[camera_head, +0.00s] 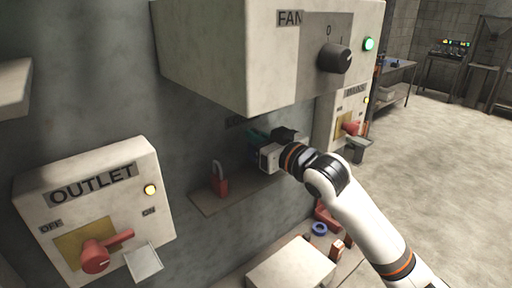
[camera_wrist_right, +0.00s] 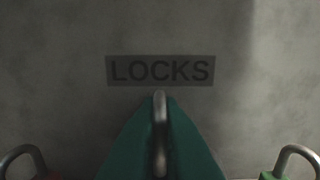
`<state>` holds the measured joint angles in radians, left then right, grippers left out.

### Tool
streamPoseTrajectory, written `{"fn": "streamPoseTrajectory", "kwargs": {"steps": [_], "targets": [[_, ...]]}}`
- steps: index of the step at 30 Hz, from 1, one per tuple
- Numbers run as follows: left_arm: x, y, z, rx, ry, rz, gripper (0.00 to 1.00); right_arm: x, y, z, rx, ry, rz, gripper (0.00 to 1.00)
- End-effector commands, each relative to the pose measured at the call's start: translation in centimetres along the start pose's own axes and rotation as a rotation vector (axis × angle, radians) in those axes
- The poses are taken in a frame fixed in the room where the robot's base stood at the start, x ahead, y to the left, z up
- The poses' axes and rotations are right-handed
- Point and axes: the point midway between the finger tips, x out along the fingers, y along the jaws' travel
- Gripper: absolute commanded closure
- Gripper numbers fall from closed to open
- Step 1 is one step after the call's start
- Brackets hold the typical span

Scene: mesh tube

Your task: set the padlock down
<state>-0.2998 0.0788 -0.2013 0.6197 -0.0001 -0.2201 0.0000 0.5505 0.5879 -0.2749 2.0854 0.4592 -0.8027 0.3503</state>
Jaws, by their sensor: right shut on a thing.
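My right gripper (camera_head: 256,136) reaches in below the FAN box, just over the wall shelf (camera_head: 236,197). In the right wrist view its teal fingers (camera_wrist_right: 160,130) are shut on a padlock, whose grey shackle (camera_wrist_right: 160,110) shows edge-on between them. The held padlock's body is hidden, and I cannot tell whether it touches the shelf. A red padlock (camera_head: 220,184) stands upright on the shelf, left of the gripper. My left gripper is out of view.
A LOCKS label (camera_wrist_right: 160,70) is on the wall ahead. Another padlock, with a green body, has its shackle (camera_wrist_right: 298,158) at lower right in the wrist view. The FAN box (camera_head: 235,65) overhangs the arm. The OUTLET box (camera_head: 60,180) is at left.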

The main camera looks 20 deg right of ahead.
Motion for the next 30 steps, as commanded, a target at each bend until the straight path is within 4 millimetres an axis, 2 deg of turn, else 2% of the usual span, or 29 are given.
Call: {"fn": "streamPoseTrajectory", "kwargs": {"steps": [8,11,22,24,26,30], "targets": [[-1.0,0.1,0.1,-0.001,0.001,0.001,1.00,-0.1,0.0,-3.4,0.001,0.003,-0.001,1.00],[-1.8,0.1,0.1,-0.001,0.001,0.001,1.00,0.3,0.0,-3.8,0.001,0.001,-0.001,1.00],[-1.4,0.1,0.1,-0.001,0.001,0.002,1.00,0.3,0.0,-4.4,0.000,-0.001,0.000,1.00],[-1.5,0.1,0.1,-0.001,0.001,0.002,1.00,0.3,0.0,-4.4,0.000,-0.001,0.000,0.84],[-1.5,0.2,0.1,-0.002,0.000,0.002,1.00,0.3,0.0,-4.4,0.000,-0.001,0.000,0.74],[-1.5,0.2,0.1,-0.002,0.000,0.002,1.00,0.3,0.0,-4.4,0.000,-0.001,0.000,0.72]]}}
